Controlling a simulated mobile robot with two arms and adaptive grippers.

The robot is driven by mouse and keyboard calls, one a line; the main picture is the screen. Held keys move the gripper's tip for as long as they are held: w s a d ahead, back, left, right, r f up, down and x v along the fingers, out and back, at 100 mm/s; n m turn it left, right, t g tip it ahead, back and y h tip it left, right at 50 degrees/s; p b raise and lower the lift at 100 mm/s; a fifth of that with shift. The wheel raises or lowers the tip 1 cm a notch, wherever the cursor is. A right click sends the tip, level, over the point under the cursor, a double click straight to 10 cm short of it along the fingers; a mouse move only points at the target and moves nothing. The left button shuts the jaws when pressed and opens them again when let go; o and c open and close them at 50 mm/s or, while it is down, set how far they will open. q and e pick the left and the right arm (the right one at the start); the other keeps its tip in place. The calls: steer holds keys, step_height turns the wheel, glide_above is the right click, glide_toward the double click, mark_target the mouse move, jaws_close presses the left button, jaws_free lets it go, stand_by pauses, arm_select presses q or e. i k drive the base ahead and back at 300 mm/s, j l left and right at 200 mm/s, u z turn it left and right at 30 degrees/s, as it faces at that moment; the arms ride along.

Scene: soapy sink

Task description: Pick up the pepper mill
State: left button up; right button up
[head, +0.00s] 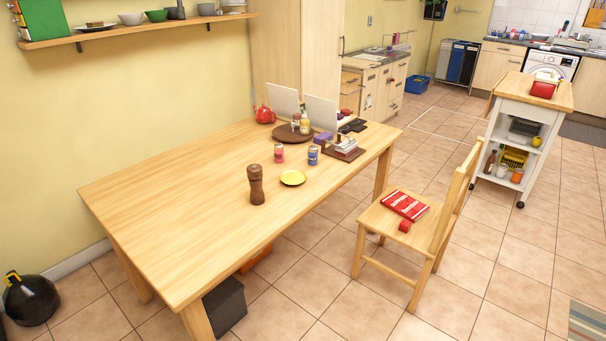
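The pepper mill (257,185) is dark brown and stands upright on the wooden table (170,205), near the table's right-hand edge in the head view. Its whole side facing me is visible, and nothing touches it. Neither of my grippers shows in the head view.
A yellow plate (293,178) lies right of the mill. A red can (279,153) and a blue can (313,155) stand behind it. A chair (443,225) with a red book (405,206) stands at the right. The table's near left part is bare.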

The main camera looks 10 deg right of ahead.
mark_target(256, 196)
steer(key=i+l+z, duration=0.15)
steer(key=i, duration=0.4)
steer(key=i+z, duration=0.15)
steer(key=i, duration=0.4)
